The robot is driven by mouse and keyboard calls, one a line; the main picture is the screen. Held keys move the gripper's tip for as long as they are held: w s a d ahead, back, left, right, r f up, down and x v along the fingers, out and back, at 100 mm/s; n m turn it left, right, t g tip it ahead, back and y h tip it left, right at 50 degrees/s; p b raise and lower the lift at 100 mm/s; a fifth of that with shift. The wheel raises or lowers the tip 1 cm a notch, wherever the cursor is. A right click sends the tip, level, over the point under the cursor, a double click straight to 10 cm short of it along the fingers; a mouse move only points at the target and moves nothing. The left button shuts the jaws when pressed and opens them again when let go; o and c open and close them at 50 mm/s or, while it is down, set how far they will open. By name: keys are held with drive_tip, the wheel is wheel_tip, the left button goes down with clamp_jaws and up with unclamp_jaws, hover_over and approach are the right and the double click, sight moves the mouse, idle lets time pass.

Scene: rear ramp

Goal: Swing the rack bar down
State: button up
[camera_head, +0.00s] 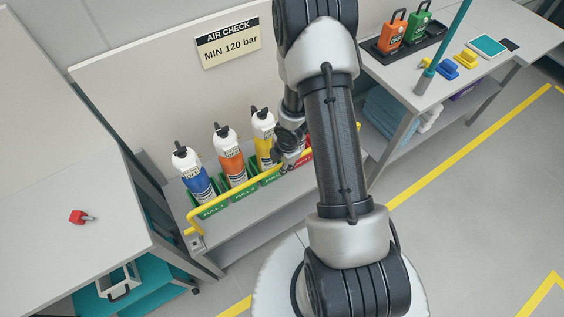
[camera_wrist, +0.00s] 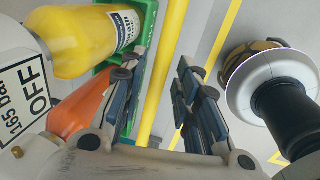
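The yellow rack bar (camera_head: 192,216) runs along the front of the rack, low across the cylinders, with a bent end at the left. In the wrist view the bar (camera_wrist: 166,62) passes between the fingers of my gripper (camera_wrist: 160,85). The gripper is open, with a finger on each side and a visible gap to the right finger; contact on the left is unclear. In the head view my gripper (camera_head: 293,147) is at the bar's right part, partly hidden by my arm. The rack holds a blue (camera_head: 197,182), an orange (camera_head: 231,162) and a yellow cylinder (camera_head: 263,136).
The wrist view shows the yellow cylinder (camera_wrist: 85,40) and orange cylinder (camera_wrist: 82,108) close to the left finger. A grey bench (camera_head: 60,200) with a red object (camera_head: 80,217) stands left. A table (camera_head: 400,85) with tools stands at the right. Floor at right is clear.

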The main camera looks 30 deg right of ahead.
clamp_jaws()
drive_tip(key=shift+d, duration=0.1)
idle(0.5)
drive_tip(key=shift+s+p, duration=0.15)
drive_tip(key=shift+p, duration=0.25)
